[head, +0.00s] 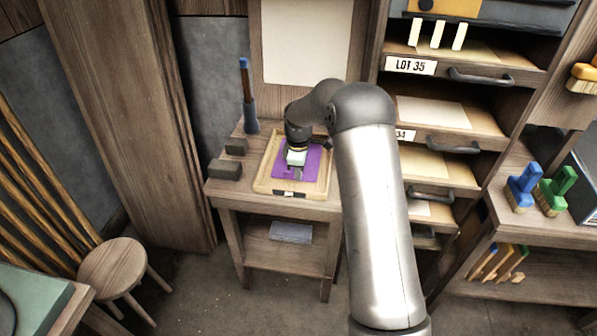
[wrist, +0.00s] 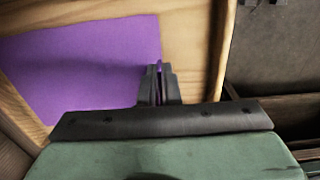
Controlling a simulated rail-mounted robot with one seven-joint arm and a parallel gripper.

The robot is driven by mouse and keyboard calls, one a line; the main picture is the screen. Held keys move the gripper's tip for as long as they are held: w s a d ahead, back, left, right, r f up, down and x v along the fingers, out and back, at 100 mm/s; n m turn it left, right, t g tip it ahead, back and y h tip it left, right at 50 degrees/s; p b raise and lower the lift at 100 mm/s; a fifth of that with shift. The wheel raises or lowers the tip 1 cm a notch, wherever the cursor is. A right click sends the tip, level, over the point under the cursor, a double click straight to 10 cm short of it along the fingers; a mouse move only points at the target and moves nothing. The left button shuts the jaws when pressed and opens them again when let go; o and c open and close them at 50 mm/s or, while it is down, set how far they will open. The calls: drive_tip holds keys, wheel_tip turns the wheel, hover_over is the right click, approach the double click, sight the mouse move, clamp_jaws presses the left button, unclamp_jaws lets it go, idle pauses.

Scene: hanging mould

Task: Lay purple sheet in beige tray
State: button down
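The purple sheet (head: 311,163) appears spread over the floor of the beige tray (head: 262,184) on the small wooden table. In the wrist view the sheet (wrist: 85,70) looks flat, with bare tray wood (wrist: 190,50) to its right. My gripper (head: 295,175) is over the tray and covers part of the sheet. In the wrist view my gripper's fingers (wrist: 159,70) are close together at the sheet's right edge, with a thin purple strip between them. The fingers hide the sheet's near right corner.
Two dark blocks (head: 226,169) and a blue-handled tool (head: 248,100) stand left of the tray on the table. A rack of drawers (head: 440,115) rises close on the right. A stool (head: 112,265) stands at the lower left.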

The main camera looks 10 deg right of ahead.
drive_tip(key=c, duration=1.6)
unclamp_jaws()
drive_tip(key=shift+f, duration=0.1)
drive_tip(key=shift+c, duration=0.2)
wheel_tip(320, 180, up, 11)
drive_tip(key=s+a+r+m, duration=0.1)
drive_tip(key=s+r+m, duration=0.2)
drive_tip(key=s+r, duration=0.4)
drive_tip(key=s+f+m, duration=0.2)
drive_tip(key=s+m, duration=0.3)
drive_tip(key=s, duration=1.1)
drive_tip(key=s+f+m, duration=0.2)
drive_tip(key=s+m, duration=0.3)
drive_tip(key=s, duration=1.1)
drive_tip(key=shift+a+b, duration=0.25)
drive_tip(key=shift+b, duration=0.05)
drive_tip(key=shift+s, duration=0.1)
